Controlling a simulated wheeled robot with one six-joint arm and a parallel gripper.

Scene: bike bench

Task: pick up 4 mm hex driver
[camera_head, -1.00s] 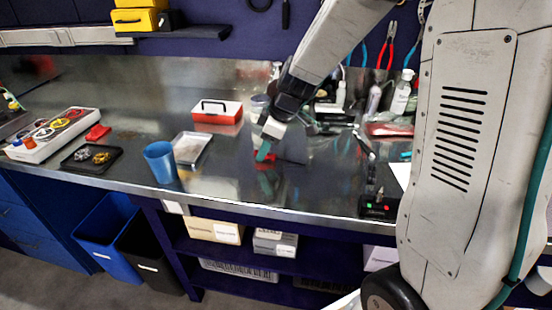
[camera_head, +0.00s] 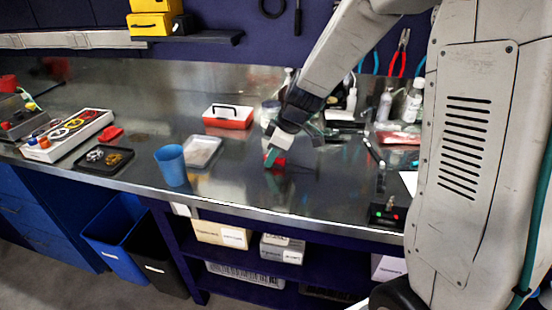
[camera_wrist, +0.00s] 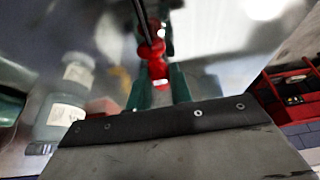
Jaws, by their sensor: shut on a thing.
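The hex driver has a red handle and a thin dark shaft. In the wrist view its red handle (camera_wrist: 155,62) is between the two green fingers of my gripper (camera_wrist: 155,85), and the shaft points to the top of the picture. In the head view my gripper (camera_head: 271,156) is low over the middle of the bench, with a bit of red driver (camera_head: 279,161) at its fingertips. The fingers are shut on the handle. I cannot tell whether the driver touches the bench top. Its size marking is not readable.
On the bench (camera_head: 240,190) are a red-and-white box (camera_head: 228,122), a pale tray (camera_head: 202,150), a blue cup (camera_head: 171,166) and a black dish (camera_head: 88,165). Bottles (camera_head: 412,103) and tools crowd the right. The bench front between cup and small black device (camera_head: 384,216) is clear.

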